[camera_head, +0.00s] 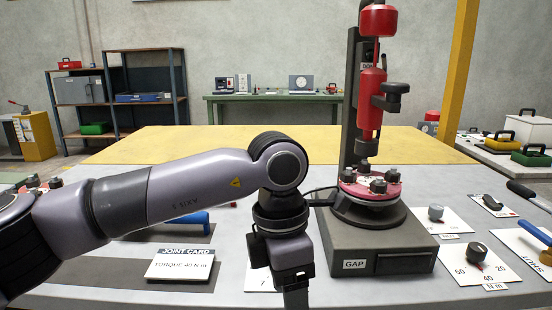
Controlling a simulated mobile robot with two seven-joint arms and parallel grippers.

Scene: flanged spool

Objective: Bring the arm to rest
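My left arm comes in from the left and bends down at the elbow in the middle of the view. My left gripper (296,299) points down at the bottom edge of the picture, in front of the grey bench top. Its fingertips are cut off by the frame, so I cannot tell whether it is open or shut. The press-like stand (383,245) marked GAP is just to its right, with a red flanged part (370,186) on its round base and a red spindle (370,105) above. My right gripper is not in view.
A joint card (180,264) reading TORQUE 40 N m lies on the left. A blue-handled object (185,222) is partly hidden behind my arm. A torque dial (477,252) and a blue lever (534,232) marked SHUT are on the right. A yellow surface (230,142) lies behind.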

